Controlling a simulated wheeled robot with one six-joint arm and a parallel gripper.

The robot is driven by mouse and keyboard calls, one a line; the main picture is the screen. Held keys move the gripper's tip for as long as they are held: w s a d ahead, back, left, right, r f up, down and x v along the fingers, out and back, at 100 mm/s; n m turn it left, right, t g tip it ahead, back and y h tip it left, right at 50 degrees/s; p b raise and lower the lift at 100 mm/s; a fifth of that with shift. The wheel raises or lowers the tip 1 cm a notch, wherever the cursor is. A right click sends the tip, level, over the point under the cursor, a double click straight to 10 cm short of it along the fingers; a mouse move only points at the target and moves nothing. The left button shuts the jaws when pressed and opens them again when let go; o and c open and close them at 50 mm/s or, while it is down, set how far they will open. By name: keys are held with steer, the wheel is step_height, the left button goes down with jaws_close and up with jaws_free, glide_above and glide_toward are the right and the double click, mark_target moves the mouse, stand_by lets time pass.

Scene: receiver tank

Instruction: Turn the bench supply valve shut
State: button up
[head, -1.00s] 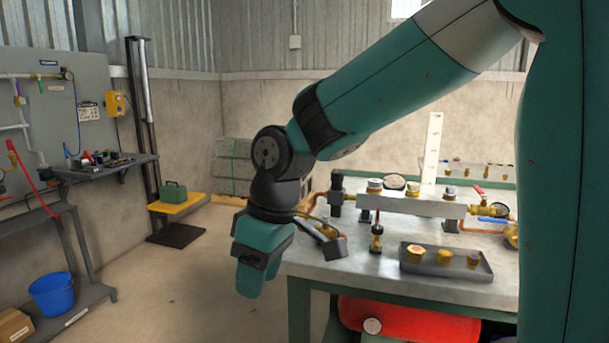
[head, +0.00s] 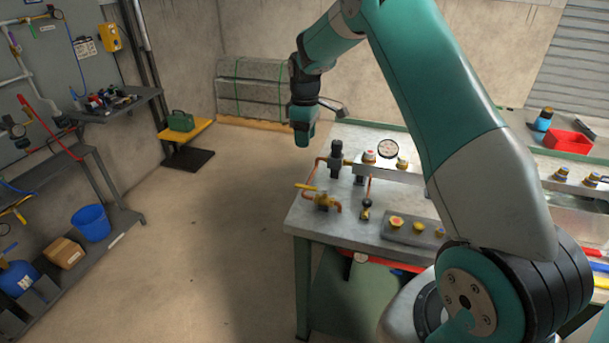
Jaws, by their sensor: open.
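A brass valve (head: 325,202) with a yellow lever (head: 306,187) stands at the left front corner of the metal bench (head: 300,215), joined to copper pipe. The lever points left, out towards the bench edge. My gripper (head: 303,138) hangs pointing down, beyond and above the valve in the picture, apart from it. It is open and nothing shows in it; its fingers are seen edge-on.
A manifold block with a round gauge (head: 388,148) and a dark fitting (head: 336,155) stand behind the valve. A grey tray (head: 410,235) with brass caps lies to the right. My arm hides part of the bench. The floor left of the bench is clear.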

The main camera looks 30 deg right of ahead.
mark_target(305, 186)
step_height(305, 186, down, 16)
steer(key=p, duration=0.4)
steer(key=shift+r, duration=0.2)
steer(key=shift+c, duration=0.2)
jaws_close()
